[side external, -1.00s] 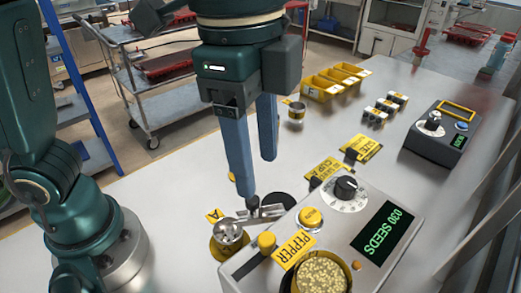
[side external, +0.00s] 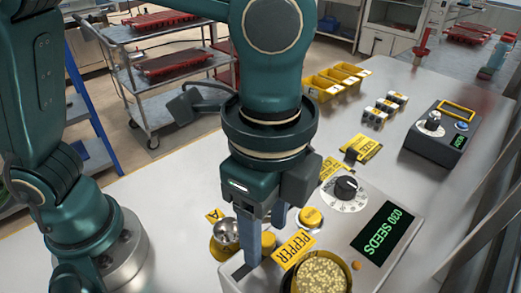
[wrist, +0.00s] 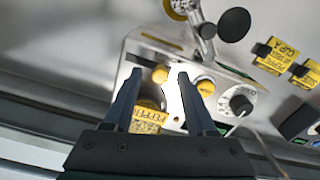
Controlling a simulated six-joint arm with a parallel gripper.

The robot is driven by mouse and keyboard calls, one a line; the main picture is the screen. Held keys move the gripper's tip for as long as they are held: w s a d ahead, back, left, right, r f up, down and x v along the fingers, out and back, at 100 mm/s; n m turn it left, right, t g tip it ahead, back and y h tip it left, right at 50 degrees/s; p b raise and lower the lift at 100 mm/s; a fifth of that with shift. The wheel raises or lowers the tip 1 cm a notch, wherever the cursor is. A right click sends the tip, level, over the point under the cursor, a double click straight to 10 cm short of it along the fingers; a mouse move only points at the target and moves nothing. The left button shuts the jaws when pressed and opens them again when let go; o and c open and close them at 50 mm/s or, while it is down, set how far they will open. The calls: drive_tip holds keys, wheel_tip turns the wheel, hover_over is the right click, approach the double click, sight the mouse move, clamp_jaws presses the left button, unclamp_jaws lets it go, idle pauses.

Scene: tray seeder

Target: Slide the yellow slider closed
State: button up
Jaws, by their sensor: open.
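The yellow slider (side external: 268,241) is a small knob on the front-left part of the grey seeder box (side external: 335,240), beside the PEPPER label (side external: 295,248). The slider also shows in the wrist view (wrist: 159,74), with a dark slot running left from it. My gripper (side external: 266,244) is open and lowered over the box, its blue fingers on either side of the slider. In the wrist view my gripper (wrist: 160,77) has gaps visible between each finger and the knob. The near finger and gripper body hide part of the slot in the side view.
A yellow button (side external: 310,218), a dial (side external: 345,188) and a seed-filled round hopper (side external: 321,275) sit close on the box. Yellow bins (side external: 335,82) and a second control box (side external: 440,133) are farther back.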

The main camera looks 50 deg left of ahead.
clamp_jaws()
idle(1.4)
